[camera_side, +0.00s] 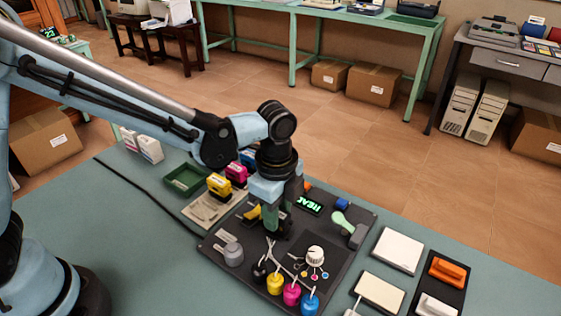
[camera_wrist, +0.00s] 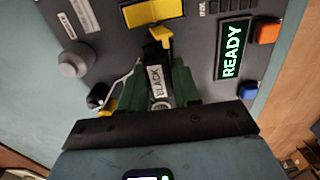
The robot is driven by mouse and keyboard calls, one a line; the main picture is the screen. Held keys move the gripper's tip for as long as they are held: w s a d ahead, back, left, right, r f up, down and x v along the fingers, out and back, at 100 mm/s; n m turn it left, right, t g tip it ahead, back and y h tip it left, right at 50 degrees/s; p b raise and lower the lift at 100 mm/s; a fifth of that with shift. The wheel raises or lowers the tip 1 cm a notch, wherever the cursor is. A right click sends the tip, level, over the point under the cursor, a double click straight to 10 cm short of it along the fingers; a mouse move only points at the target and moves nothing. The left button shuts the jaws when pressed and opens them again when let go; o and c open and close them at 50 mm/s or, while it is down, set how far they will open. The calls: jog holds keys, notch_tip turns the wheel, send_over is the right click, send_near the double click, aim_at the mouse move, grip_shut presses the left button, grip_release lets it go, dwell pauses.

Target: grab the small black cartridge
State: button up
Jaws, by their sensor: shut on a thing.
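The small black cartridge (camera_wrist: 156,80) is in the wrist view, with a pale label whose visible letters read "LACK". My gripper (camera_wrist: 159,92) has its two green fingers on either side of the cartridge and is shut on it. In the side view my gripper (camera_side: 272,217) points down at the dark board (camera_side: 222,262), and the cartridge is mostly hidden by the fingers. I cannot tell whether the cartridge still touches the board. A yellow part (camera_wrist: 161,35) sits just beyond the cartridge's far end.
A green lit display (camera_wrist: 233,50) reads "READY" beside the gripper. Yellow (camera_side: 219,186) and magenta (camera_side: 237,174) cartridges stand behind left. The table's front left is clear.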

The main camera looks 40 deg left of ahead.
jog(key=shift+r, duration=3.1)
